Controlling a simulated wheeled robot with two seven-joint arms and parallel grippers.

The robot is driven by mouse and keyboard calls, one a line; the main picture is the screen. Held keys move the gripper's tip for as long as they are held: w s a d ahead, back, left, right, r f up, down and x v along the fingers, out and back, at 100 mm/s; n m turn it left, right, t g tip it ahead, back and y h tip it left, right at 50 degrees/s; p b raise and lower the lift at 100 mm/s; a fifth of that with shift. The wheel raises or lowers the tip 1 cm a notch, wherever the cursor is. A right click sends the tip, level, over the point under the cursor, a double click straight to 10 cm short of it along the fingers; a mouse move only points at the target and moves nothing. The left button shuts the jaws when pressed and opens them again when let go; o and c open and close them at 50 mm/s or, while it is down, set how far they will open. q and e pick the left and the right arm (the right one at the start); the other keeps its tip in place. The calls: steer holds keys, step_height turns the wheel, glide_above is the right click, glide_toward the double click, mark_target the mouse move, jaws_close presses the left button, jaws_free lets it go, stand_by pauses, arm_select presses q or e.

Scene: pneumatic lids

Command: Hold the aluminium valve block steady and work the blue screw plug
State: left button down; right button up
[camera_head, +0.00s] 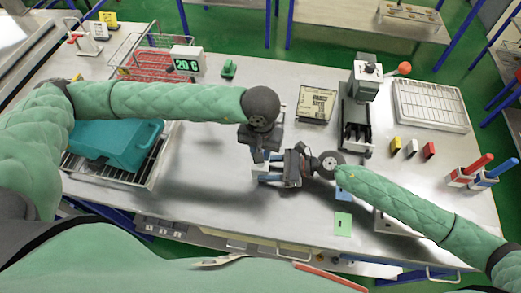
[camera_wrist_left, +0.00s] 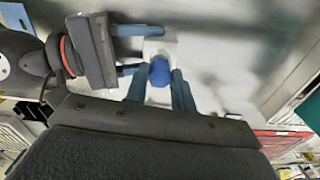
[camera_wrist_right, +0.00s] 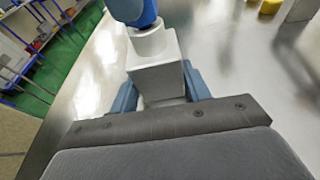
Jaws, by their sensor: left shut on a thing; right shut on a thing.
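The pale grey aluminium valve block (camera_wrist_right: 158,75) shows in the right wrist view with a round collar at its top. My right gripper (camera_wrist_right: 160,95) has its two blue fingers on either side of the block and is shut on it. The block also shows small in the head view (camera_head: 259,169). The blue screw plug (camera_wrist_left: 159,72) sits between the fingers of my left gripper (camera_wrist_left: 160,90), which is shut on it. In the right wrist view the plug (camera_wrist_right: 135,12) is at the collar's mouth, partly cut off by the frame. I cannot tell how deep it sits.
A black fixture (camera_head: 356,120), a carton (camera_head: 317,104) and a wire tray (camera_head: 430,105) stand to the right. A teal bin (camera_head: 115,145) is on the left, partly behind my left arm. A green card (camera_head: 343,224) lies near the front. My two grippers are close together.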

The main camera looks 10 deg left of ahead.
arm_select(q)
steer(key=m, duration=0.5)
steer(key=shift+m, duration=1.5)
steer(key=shift+m, duration=1)
steer(key=m, duration=0.5)
steer(key=shift+m, duration=0.4)
steer(key=shift+f, duration=0.1)
steer(key=shift+d, duration=0.1)
steer(key=shift+d+m, duration=0.25)
steer(key=shift+m, duration=0.15)
